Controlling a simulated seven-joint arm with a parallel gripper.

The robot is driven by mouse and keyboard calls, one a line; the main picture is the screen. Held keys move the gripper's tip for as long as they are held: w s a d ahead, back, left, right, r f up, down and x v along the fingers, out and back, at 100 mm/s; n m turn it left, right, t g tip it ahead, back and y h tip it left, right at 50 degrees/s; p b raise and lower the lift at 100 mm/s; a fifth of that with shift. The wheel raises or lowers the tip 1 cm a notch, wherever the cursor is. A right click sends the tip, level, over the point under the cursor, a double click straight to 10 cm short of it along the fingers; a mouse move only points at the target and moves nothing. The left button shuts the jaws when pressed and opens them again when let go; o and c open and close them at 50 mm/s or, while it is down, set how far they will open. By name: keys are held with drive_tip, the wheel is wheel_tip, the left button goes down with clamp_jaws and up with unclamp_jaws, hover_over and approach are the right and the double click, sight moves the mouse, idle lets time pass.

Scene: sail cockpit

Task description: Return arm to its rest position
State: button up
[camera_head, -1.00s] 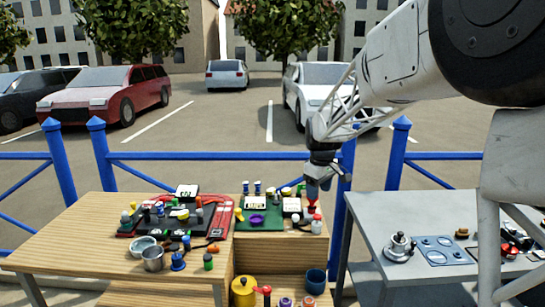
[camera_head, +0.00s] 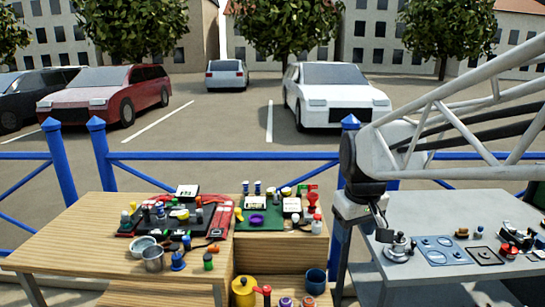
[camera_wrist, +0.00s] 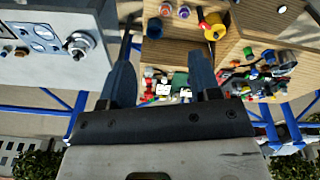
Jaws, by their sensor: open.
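My arm reaches in from the right in the head view. My gripper (camera_head: 382,236) hangs above the left edge of the grey table, near the silver winch-like fitting. In the wrist view my gripper (camera_wrist: 165,85) shows two dark fingers spread wide apart with nothing held between them. Beyond the fingers lie the wooden tables, well clear of the fingertips.
The wooden table (camera_head: 85,235) at left carries a dark board with a red edge, cups and small coloured parts. A green board (camera_head: 272,222) lies on the wooden block. The grey table (camera_head: 395,208) holds the silver fitting (camera_head: 400,245) and blue panels (camera_head: 440,250). Blue railings (camera_head: 230,156) stand behind.

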drive_tip(key=s+f+m, duration=0.2)
drive_tip(key=s, duration=0.7)
drive_tip(key=s+d+f+m, duration=0.1)
drive_tip(key=s+f, duration=0.2)
drive_tip(key=s, duration=0.6)
drive_tip(key=shift+s+m+t, duration=0.3)
drive_tip(key=shift+s+m, duration=0.05)
drive_tip(key=shift+m, duration=0.05)
drive_tip(key=shift+d, duration=0.1)
drive_tip(key=shift+c, duration=0.5)
